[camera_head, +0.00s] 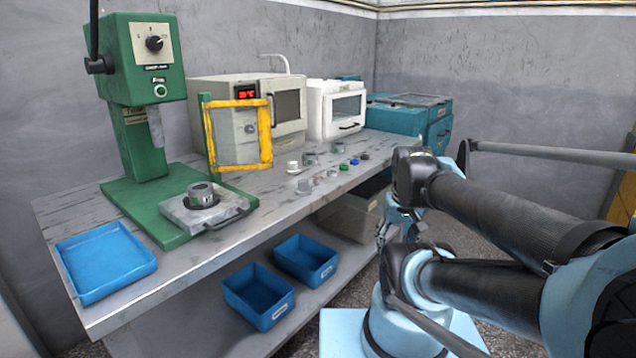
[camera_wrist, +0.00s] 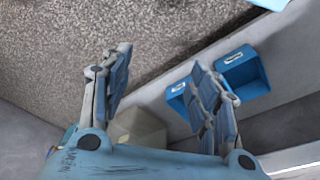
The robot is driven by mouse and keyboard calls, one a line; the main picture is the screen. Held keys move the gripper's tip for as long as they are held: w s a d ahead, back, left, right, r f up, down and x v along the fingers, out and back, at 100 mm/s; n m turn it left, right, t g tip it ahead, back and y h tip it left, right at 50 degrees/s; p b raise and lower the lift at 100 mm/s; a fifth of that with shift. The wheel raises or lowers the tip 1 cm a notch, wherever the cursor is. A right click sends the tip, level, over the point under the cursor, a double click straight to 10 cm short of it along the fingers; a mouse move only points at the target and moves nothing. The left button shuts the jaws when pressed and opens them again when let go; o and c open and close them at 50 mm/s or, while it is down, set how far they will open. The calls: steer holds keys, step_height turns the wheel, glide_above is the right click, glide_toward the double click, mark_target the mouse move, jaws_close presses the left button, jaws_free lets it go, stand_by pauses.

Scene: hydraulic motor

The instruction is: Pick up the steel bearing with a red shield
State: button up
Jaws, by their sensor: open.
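Several small round parts lie on the workbench in the head view: grey ones (camera_head: 304,186), a white one (camera_head: 292,167), a green one (camera_head: 344,166) and a blue one (camera_head: 354,161). They are too small for me to tell which is the steel bearing with a red shield; no red shows clearly. My gripper (camera_wrist: 160,68) is open and empty in the wrist view, its two blue fingers wide apart. It hangs beside the bench's front edge, over the floor and lower shelf, away from the small parts. No bearing shows in the wrist view.
The workbench (camera_head: 130,290) carries a green press (camera_head: 140,130), a blue tray (camera_head: 105,262), a yellow-framed guard (camera_head: 240,168), and white and teal machines behind the parts. Blue bins (camera_head: 305,260) and a beige box (camera_head: 350,217) stand on the lower shelf.

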steer(key=w+a+r+m, duration=0.2)
steer(key=w+r+m, duration=0.1)
steer(key=w+r, duration=0.5)
step_height(320, 180, up, 14)
steer(key=m+g+y, duration=0.1)
steer(key=m+g, duration=0.2)
steer(key=m, duration=0.8)
glide_above(318, 178)
steer(key=d, duration=0.2)
steer(key=f, duration=0.5)
steer(key=a+f, duration=0.1)
steer(key=f, duration=1)
steer(key=shift+w+a, duration=0.15)
steer(key=shift+a, duration=0.2)
steer(key=shift+c, duration=0.2)
steer(key=shift+r, duration=0.1)
steer(key=c, duration=1.1)
